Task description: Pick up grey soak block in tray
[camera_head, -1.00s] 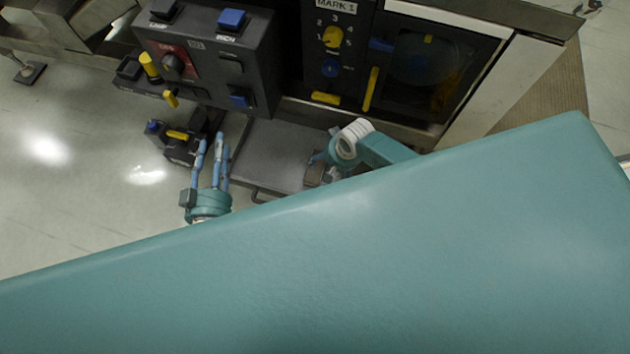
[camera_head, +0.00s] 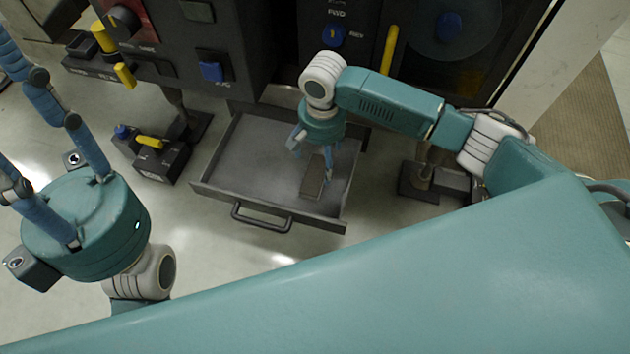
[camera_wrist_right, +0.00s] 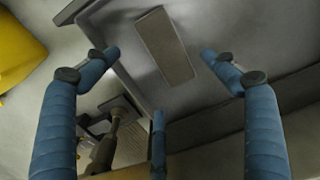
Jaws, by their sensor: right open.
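The grey soak block (camera_head: 314,177) is a flat oblong block lying in the right part of the open grey tray (camera_head: 245,160). In the right wrist view the block (camera_wrist_right: 165,45) lies beyond my fingertips, near the tray wall. My right gripper (camera_head: 313,160) is over the tray at the block, its blue fingers spread and empty. In the right wrist view the gripper (camera_wrist_right: 160,70) has a finger at either side and one below, with a gap to the block. My left gripper (camera_head: 40,170) is at the left, fingers apart, with tips partly outside the frame.
A dark machine with a control panel (camera_head: 200,35) stands behind the tray. A tray handle (camera_head: 262,218) is at the front. A black pedal box with a yellow lever (camera_head: 158,155) stands on the floor left of the tray. Machine feet (camera_head: 425,180) are at its right.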

